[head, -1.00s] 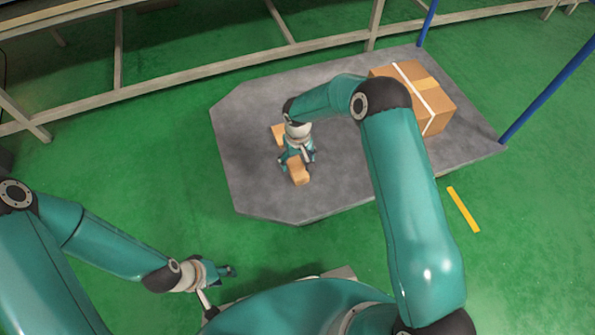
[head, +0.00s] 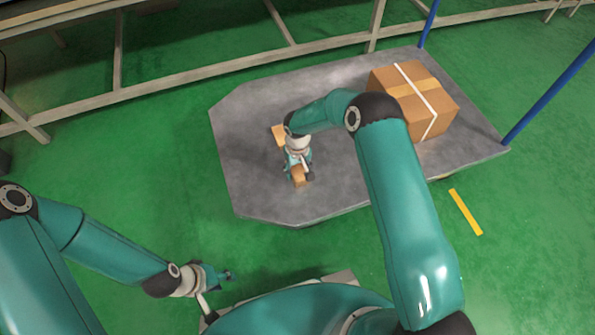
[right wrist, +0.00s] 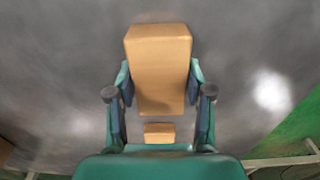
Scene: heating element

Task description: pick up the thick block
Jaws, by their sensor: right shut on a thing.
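A tan wooden block (head: 299,178) is on the grey platform, partly covered by my right gripper (head: 298,168). In the right wrist view the block (right wrist: 159,65) looks long and thick, with the fingers of my right gripper (right wrist: 159,100) closed against its two sides. I cannot tell whether it is lifted off the platform. A second tan block (head: 278,134) lies just beyond, partly hidden by my right arm. My left gripper (head: 223,276) hangs low at the left, away from both blocks; its opening is unclear.
The grey platform (head: 245,175) has bare room around the blocks. A cardboard box (head: 412,98) with white strapping stands at its right. Blue posts (head: 545,95) rise at its right side. A smaller tan piece (right wrist: 159,132) shows between the fingers in the wrist view.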

